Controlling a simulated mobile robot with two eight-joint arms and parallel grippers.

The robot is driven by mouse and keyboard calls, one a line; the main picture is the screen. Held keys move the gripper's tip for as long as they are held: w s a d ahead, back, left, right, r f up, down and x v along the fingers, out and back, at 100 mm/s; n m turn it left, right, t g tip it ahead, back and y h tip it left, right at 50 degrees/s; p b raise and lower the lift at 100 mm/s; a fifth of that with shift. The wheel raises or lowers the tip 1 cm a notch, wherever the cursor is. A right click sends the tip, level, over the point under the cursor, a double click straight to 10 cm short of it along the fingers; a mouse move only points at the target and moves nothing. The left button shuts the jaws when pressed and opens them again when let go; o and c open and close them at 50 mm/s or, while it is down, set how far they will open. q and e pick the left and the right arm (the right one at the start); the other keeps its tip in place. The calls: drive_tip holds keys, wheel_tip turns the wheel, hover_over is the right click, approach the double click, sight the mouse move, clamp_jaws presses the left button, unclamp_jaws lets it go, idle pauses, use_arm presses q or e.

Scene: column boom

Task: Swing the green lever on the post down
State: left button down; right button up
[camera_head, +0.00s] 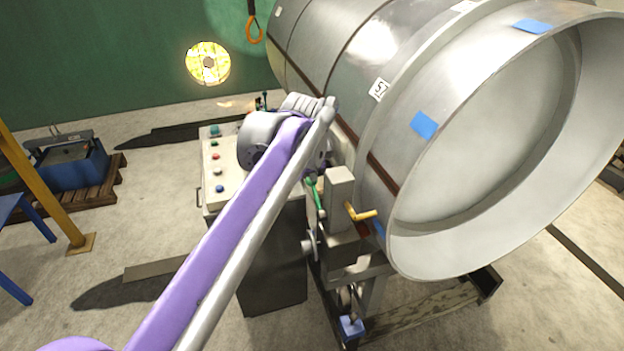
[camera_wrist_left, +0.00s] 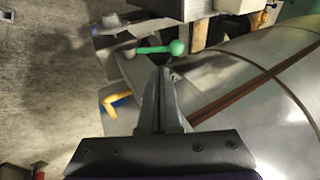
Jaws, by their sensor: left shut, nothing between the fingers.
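The green lever (camera_head: 317,198) shows in the head view beside a grey post (camera_head: 340,199), just below the end of my left arm. In the left wrist view the lever (camera_wrist_left: 158,49) runs sideways to a round green knob at its right end. My left gripper (camera_wrist_left: 165,72) is shut and empty. Its fingertips appear just below the knob in that view, and I cannot tell whether they touch it. In the head view my wrist and arm hide most of the gripper. My right gripper is in neither view.
A yellow handle (camera_head: 361,214) sticks out beside the post. A large metal drum (camera_head: 400,150) stands close on the right. A control box with coloured buttons (camera_head: 215,172) is on the left. An orange hook (camera_head: 254,29) hangs at the back.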

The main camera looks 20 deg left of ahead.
use_arm(q)
drive_tip(key=v, duration=0.3)
drive_tip(key=shift+s+f, duration=0.1)
drive_tip(key=s+a+f+n+h, duration=0.1)
drive_tip(key=s+f+n, duration=1)
drive_tip(key=s+f, duration=1.1)
drive_tip(key=s, duration=0.3)
drive_tip(key=shift+s+f+n, duration=0.15)
drive_tip(key=shift+s+n, duration=0.15)
drive_tip(key=shift+n, duration=0.1)
drive_tip(key=shift+a, duration=0.15)
idle(0.3)
